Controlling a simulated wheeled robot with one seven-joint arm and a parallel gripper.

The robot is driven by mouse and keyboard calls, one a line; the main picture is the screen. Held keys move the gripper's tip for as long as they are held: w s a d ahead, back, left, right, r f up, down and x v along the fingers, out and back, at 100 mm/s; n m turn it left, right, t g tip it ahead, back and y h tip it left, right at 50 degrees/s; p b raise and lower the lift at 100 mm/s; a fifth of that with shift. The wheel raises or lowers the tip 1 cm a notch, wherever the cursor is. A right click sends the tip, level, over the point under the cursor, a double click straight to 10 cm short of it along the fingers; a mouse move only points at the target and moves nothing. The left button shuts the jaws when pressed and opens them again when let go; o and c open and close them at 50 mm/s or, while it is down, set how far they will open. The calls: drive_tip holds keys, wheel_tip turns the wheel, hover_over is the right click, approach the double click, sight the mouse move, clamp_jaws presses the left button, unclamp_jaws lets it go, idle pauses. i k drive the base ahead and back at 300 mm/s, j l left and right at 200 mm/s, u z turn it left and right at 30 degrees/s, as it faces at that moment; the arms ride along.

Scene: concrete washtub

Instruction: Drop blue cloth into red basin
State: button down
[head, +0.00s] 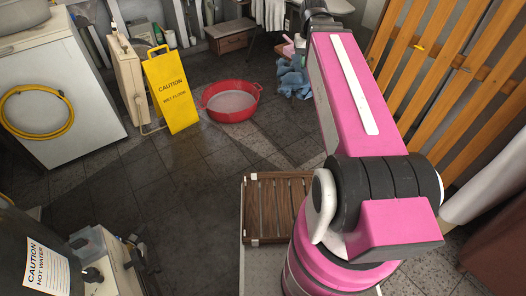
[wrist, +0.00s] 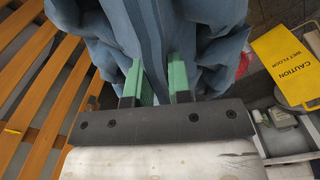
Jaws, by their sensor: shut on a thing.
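The blue cloth (head: 292,80) hangs in crumpled folds at the far end of my arm in the head view. It fills the top of the wrist view (wrist: 150,35). My gripper (wrist: 158,82) is shut on the cloth, with its green fingers pressed into the folds. In the head view my arm mostly hides the gripper. The red basin (head: 231,106) stands on the floor to the left of the cloth, apart from it. It looks empty. Only a red sliver (wrist: 243,64) of it shows behind the cloth in the wrist view.
A yellow caution sign (head: 172,90) stands left of the basin. A wooden crate (head: 229,37) lies behind it. Orange wooden slats (head: 450,60) rise on the right. A white appliance (head: 60,90) with a yellow hose stands at left. The tiled floor before the basin is clear.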

sight(235, 106)
drive_tip(key=i+j+u, duration=0.25)
drive_tip(key=i, duration=0.85)
drive_tip(key=i+j+u, duration=0.1)
drive_tip(key=i+u, duration=0.15)
drive_tip(key=i, duration=0.85)
